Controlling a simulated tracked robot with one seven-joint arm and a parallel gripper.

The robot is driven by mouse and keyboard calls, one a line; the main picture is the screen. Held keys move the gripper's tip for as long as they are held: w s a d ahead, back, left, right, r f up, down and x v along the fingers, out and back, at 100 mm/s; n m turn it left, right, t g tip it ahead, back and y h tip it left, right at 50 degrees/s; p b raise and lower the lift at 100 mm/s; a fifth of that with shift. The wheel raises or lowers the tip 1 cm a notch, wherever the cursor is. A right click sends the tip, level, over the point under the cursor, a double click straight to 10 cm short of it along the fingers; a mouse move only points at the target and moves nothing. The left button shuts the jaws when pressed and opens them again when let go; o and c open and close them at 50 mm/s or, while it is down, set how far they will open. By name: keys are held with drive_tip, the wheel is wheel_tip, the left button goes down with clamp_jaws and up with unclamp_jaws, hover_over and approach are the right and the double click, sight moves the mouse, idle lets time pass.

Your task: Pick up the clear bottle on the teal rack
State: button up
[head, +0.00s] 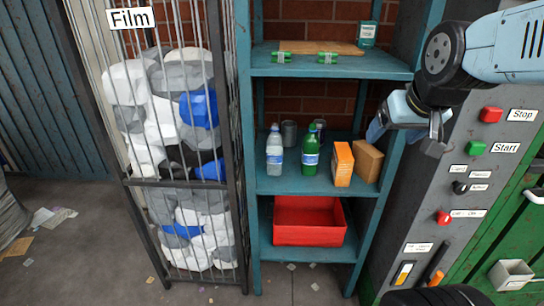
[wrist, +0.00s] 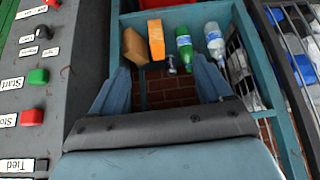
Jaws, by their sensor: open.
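The clear bottle (head: 274,150) has a blue-and-white label and a pale cap. It stands upright at the left front of the middle shelf of the teal rack (head: 330,70). In the wrist view the picture is upside down and the clear bottle (wrist: 214,40) is right of the green bottle (wrist: 184,48). My gripper (head: 406,138) is at the right of the rack in the head view, well apart from the bottle. In the wrist view my gripper (wrist: 162,82) has its two blue fingers spread, with nothing between them.
The green bottle (head: 311,152) stands close right of the clear one. An orange box (head: 343,164), a brown box (head: 367,161) and grey cans (head: 289,133) share the shelf. A red bin (head: 305,236) sits below. A wire cage (head: 242,120) stands left; a control panel (head: 455,165) right.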

drive_tip(key=o, duration=0.4)
drive_tip(key=w+a+f+t, duration=0.1)
drive_tip(key=w, duration=0.3)
drive_tip(key=w+a+f+t, duration=0.1)
drive_tip(key=w+a+f, duration=0.1)
drive_tip(key=w, duration=0.3)
drive_tip(key=w+a+f+y, duration=0.1)
drive_tip(key=w, duration=0.4)
drive_tip(key=shift+w+a+f+n+t, duration=0.2)
drive_tip(key=shift+a+n+t, duration=0.15)
drive_tip(key=shift+n+t, duration=0.05)
drive_tip(key=shift+c, duration=0.2)
drive_tip(key=w+a+f+t+y, duration=0.1)
drive_tip(key=w+a+f, duration=0.2)
drive_tip(key=w, duration=0.2)
drive_tip(key=w+a+f+t, duration=0.2)
drive_tip(key=w+a+f, duration=0.1)
drive_tip(key=w, duration=0.2)
drive_tip(key=w+a+f+n+t+y, duration=0.1)
drive_tip(key=w+a+f+t+y, duration=0.1)
drive_tip(key=a+f, duration=0.4)
drive_tip(key=w+a+f+n+t+y, duration=0.1)
drive_tip(key=a+f+t, duration=0.25)
drive_tip(key=f, duration=0.55)
drive_tip(key=f+x, duration=0.1)
drive_tip(key=x, duration=1.3)
drive_tip(key=shift+g, duration=0.45)
